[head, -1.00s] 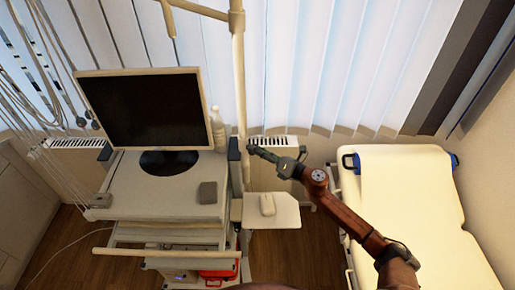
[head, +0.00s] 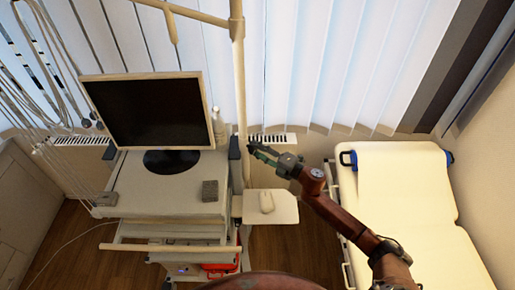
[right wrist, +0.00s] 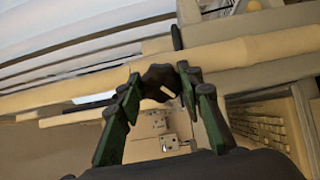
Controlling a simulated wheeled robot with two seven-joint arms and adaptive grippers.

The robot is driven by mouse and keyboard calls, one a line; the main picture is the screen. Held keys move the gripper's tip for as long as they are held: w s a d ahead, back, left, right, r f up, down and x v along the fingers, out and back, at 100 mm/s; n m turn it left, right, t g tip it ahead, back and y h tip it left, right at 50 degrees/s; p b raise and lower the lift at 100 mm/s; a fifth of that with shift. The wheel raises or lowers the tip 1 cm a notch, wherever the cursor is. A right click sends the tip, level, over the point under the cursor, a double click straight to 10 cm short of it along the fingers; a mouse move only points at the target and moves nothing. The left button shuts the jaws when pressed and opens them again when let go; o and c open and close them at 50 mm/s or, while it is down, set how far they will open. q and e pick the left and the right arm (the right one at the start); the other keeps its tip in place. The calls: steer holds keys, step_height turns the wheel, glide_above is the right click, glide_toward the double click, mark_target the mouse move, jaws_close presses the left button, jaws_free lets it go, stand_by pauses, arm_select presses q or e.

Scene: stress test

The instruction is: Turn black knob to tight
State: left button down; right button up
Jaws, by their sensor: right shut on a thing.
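The black knob (right wrist: 160,77) sits against a long beige pole (right wrist: 225,57) in the right wrist view. My right gripper (right wrist: 158,80) has its two green-and-black fingers on either side of the knob and is shut on it. In the head view my right gripper (head: 254,149) reaches leftward to the upright beige pole (head: 239,90) of the cart. The knob is too small and covered to make out there. Its turn position cannot be read. My left gripper is not in view.
A cart (head: 135,190) carries a monitor (head: 148,112) and a small grey box (head: 210,190). A side shelf (head: 282,208) holds a white mouse (head: 266,202). Cables hang at the left. A cream bed (head: 410,215) stands right. Blinds and a radiator (head: 270,138) are behind.

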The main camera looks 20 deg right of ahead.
steer(key=shift+m, duration=0.3)
stand_by(0.4)
steer(key=o, duration=1.1)
steer(key=shift+d, duration=0.1)
steer(key=shift+o, duration=0.3)
steer(key=shift+s+d+f, duration=0.1)
steer(key=shift+s+d, duration=0.2)
steer(key=shift+s, duration=0.1)
steer(key=v, duration=1.1)
